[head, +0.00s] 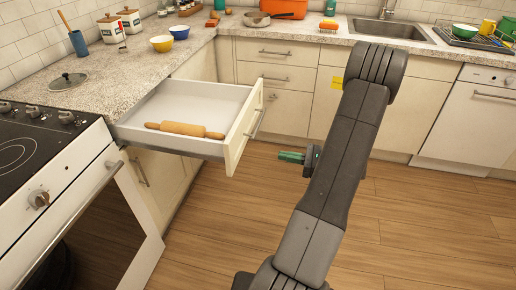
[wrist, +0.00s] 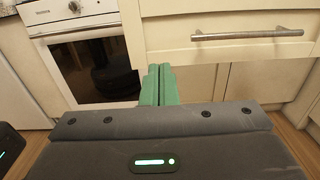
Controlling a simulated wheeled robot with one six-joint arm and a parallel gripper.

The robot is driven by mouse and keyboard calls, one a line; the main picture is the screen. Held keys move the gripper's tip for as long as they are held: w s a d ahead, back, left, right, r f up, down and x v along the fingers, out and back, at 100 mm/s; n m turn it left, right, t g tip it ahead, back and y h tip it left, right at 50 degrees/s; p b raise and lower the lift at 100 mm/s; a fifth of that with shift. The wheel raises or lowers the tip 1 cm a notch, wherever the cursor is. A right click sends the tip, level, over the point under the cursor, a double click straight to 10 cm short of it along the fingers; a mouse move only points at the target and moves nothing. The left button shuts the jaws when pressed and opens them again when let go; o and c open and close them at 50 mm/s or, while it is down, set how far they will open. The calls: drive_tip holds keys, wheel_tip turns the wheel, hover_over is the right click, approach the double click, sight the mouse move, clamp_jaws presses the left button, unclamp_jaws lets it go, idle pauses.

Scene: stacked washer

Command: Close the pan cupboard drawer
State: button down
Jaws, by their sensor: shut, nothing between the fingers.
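The cream drawer (head: 243,128) beside the stove is pulled well out, and a wooden rolling pin (head: 184,130) lies in it. Its bar handle (head: 257,124) faces right in the head view. I take it to be the task's drawer; no label shows. My gripper (head: 280,156) has green fingers, shut and empty. It stands just right of the drawer front, apart from it in the head view. In the wrist view, the fingers (wrist: 159,84) overlap the lower left part of the drawer front (wrist: 222,30), with the handle (wrist: 247,35) to their right. Contact cannot be told.
The stove and oven (head: 80,200) stand left of the drawer; the oven door handle is close by. Closed drawers (head: 275,77) line the back. Bowls and jars stand on the counter (head: 95,75). Wooden floor (head: 425,215) on the right is clear.

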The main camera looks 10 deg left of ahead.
sight(237, 149)
drive_tip(key=a, duration=1.3)
drive_tip(key=shift+w+a, duration=0.15)
drive_tip(key=shift+a, duration=0.05)
drive_tip(key=shift+a, duration=0.5)
drive_tip(key=a+b, duration=0.1)
drive_tip(key=a, duration=1.3)
drive_tip(key=w+a+b, duration=0.1)
drive_tip(key=a+b, duration=0.1)
drive_tip(key=a, duration=1.2)
drive_tip(key=a+b, duration=0.2)
drive_tip(key=a, duration=1.2)
drive_tip(key=shift+w+a, duration=0.1)
drive_tip(key=shift+w, duration=0.1)
drive_tip(key=shift+a, duration=0.6)
drive_tip(key=shift+r, duration=0.2)
drive_tip(key=shift+r, duration=0.15)
